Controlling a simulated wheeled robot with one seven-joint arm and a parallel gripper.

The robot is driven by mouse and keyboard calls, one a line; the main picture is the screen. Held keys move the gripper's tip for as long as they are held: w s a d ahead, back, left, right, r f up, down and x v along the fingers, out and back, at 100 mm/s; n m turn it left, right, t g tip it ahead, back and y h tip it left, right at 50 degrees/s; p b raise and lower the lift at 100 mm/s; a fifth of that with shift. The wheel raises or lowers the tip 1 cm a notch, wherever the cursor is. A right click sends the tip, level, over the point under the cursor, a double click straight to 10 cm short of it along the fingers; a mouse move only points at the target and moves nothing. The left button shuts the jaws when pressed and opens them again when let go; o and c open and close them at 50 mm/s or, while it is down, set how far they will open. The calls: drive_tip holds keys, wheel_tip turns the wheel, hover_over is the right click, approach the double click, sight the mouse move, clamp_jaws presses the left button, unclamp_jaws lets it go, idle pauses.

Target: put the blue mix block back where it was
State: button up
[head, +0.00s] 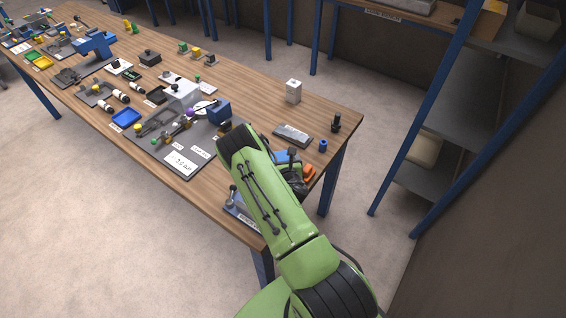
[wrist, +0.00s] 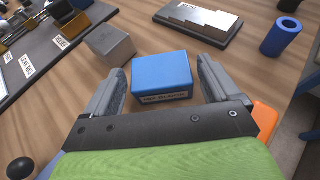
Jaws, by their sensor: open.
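The blue mix block (wrist: 161,74), with a label on its front face, rests on the wooden table in the wrist view. My gripper (wrist: 158,85) is open, with one finger on each side of the block and gaps showing between fingers and block. In the head view my gripper is mostly hidden behind my green arm, and a bit of blue (head: 283,157) shows beside it.
A grey block (wrist: 110,45) stands just left of the blue block. A grey stepped piece on a plate (wrist: 198,22) lies behind it. A blue cylinder (wrist: 281,36) stands at the right, and an orange piece (wrist: 264,117) lies near the right finger. A dark labelled board (wrist: 45,50) is at the left.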

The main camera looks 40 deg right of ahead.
drive_tip(key=shift+s+a+b, duration=0.1)
drive_tip(key=shift+s+b, duration=0.2)
drive_tip(key=shift+b, duration=0.55)
drive_tip(key=b+v, duration=0.6)
drive_tip(key=b, duration=0.2)
drive_tip(key=shift+s+a, duration=0.2)
drive_tip(key=s+a+r+m+g, duration=0.1)
drive_tip(key=s+r+m+g, duration=0.1)
drive_tip(key=r+m, duration=0.6)
drive_tip(key=s+a+r+m+g, duration=0.2)
drive_tip(key=r+m, duration=0.2)
drive_tip(key=m, duration=0.8)
drive_tip(key=s+a+r+m+g+y, duration=0.1)
drive_tip(key=s+a+r+m+y, duration=0.2)
drive_tip(key=s+a, duration=0.5)
drive_tip(key=s+a+r+m+g+y, duration=0.1)
drive_tip(key=s+a+r+m+y, duration=0.1)
drive_tip(key=s+a+r+m, duration=0.4)
drive_tip(key=s+a+m, duration=0.1)
drive_tip(key=s+a, duration=0.1)
drive_tip(key=s, duration=0.3)
drive_tip(key=shift+a+m+y, duration=0.4)
